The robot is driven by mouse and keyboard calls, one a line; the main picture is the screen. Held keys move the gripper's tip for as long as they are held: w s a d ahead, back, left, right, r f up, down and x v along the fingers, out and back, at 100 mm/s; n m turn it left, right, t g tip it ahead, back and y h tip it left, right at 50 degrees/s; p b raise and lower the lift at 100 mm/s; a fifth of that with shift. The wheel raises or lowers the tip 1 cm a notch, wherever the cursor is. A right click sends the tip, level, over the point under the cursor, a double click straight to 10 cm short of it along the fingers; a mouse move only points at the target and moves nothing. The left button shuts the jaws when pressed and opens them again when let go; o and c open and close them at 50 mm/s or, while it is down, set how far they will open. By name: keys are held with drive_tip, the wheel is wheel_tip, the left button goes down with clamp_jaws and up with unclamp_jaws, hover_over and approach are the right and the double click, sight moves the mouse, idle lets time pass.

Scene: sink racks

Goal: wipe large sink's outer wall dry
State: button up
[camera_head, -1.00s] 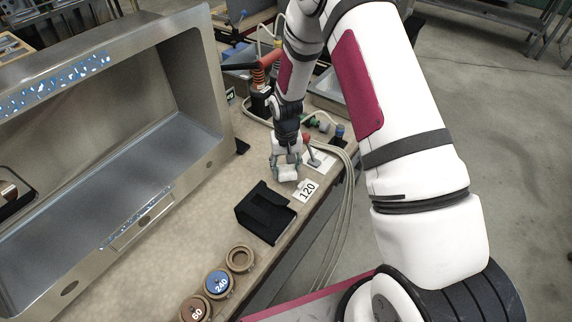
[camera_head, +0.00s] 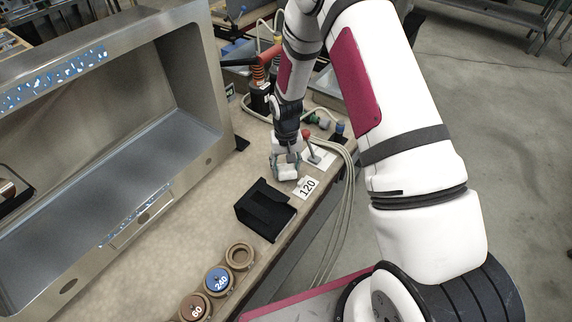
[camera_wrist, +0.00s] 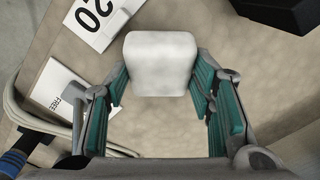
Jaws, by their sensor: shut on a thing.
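The large steel sink (camera_head: 215,150) lies open towards me on the left of the head view. Patches of blue-white wet marks (camera_head: 55,80) show along its upper wall, and a thinner wet strip (camera_head: 135,215) shows on the near lower edge. My gripper (camera_head: 287,163) is over the bench, right of the sink and apart from it. In the wrist view its teal-padded fingers are shut on a white block-like pad (camera_wrist: 161,62), which is just over or on the bench top; I cannot tell if it touches.
A black holder (camera_head: 265,210) and a "120" card (camera_head: 306,187) are near my gripper. Round discs marked 240 (camera_head: 218,280) and 60 (camera_head: 195,307) lie at the front. Hoses (camera_head: 345,190) run along the bench's right edge. Bare bench lies between sink and holder.

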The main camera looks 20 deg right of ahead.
sight(286, 168)
drive_tip(key=shift+f, duration=0.1)
drive_tip(key=o, duration=1.2)
drive_tip(key=shift+o, duration=0.2)
wheel_tip(286, 168, up, 12)
